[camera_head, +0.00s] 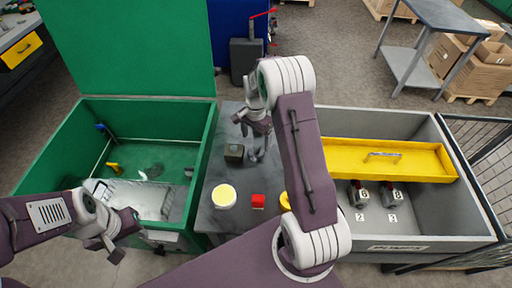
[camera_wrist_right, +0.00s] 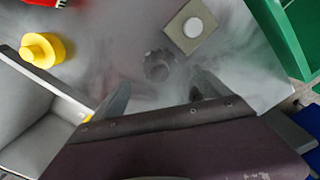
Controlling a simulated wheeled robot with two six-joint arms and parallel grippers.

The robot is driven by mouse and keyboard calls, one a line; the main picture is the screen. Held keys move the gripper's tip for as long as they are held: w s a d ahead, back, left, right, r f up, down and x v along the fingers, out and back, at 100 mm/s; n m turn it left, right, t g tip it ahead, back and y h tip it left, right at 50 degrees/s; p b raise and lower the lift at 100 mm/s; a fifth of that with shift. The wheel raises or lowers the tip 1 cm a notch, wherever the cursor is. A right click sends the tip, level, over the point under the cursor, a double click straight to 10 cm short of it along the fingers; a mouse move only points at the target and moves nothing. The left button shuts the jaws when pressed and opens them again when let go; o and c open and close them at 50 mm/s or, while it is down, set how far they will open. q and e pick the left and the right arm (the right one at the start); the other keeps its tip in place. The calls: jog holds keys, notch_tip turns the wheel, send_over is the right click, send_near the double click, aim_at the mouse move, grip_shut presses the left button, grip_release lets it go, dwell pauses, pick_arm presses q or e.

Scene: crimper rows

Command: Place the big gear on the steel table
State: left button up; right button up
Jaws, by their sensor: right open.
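A dark grey toothed gear (camera_wrist_right: 157,65) lies on the steel table (camera_head: 222,212) in the right wrist view, just beyond the fingertips of my right gripper (camera_wrist_right: 158,92). The gear is small and partly hidden in the head view (camera_head: 253,155); I cannot tell its size class. My right gripper (camera_head: 254,124) is open and empty, above the far part of the table. My left gripper (camera_head: 127,238) appears open and empty, at the near side of the green bin (camera_head: 205,150).
Beside the gear stands a square block (camera_head: 234,152) with a round top. A grey bin (camera_head: 440,222) with a yellow tray (camera_head: 345,158) is at right.

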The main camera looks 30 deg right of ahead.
aim_at(256, 146)
notch_tip(256, 146, up, 5)
jog(key=s+a+n, duration=0.5)
jog(key=s+n, duration=0.1)
jog(key=s, duration=0.3)
jog(key=s+a+r+n+t, duration=0.1)
jog(key=s+a+n, duration=0.4)
jog(key=s+n, duration=0.2)
jog(key=s, duration=0.2)
jog(key=shift+s+a+r, duration=0.2)
jog(key=shift+s, duration=0.15)
